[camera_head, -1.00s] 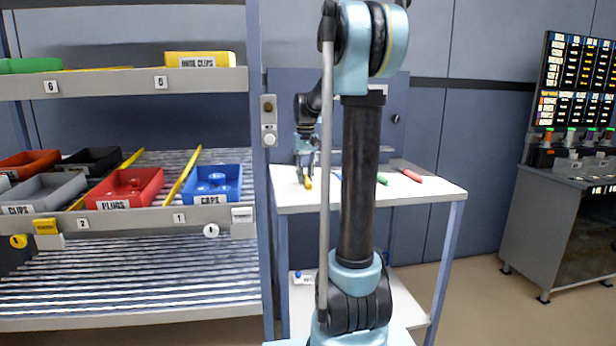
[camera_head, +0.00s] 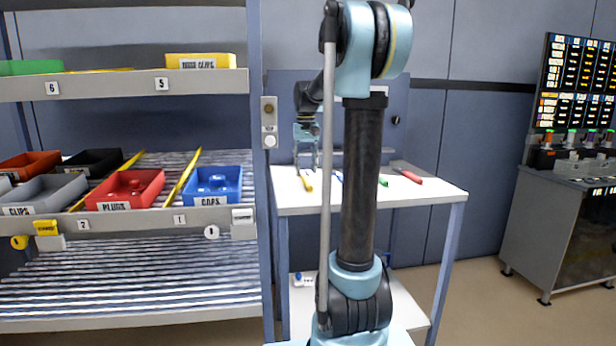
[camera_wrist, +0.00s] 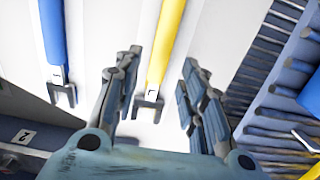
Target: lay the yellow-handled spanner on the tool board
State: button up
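The yellow-handled spanner (camera_head: 306,182) lies on the white top (camera_head: 430,192) of the workbench, near its left end. In the wrist view its yellow handle (camera_wrist: 167,42) and grey open jaw (camera_wrist: 148,102) show between my finger pads. My gripper (camera_head: 306,168) is above the spanner in the head view; in the wrist view my gripper (camera_wrist: 157,75) is open, with a gap on both sides of the spanner. Nothing is held. I cannot pick out a tool board distinct from the white top.
A blue-handled spanner (camera_wrist: 53,40) lies beside the yellow one. Green (camera_head: 383,181) and red (camera_head: 411,176) handles lie farther right. The shelf rack (camera_head: 255,120) with a blue caps bin (camera_head: 230,183) stands close on the left. My arm hides part of the bench.

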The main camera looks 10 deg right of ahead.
aim_at(306, 178)
notch_tip(306, 178, up, 8)
dwell(0.4)
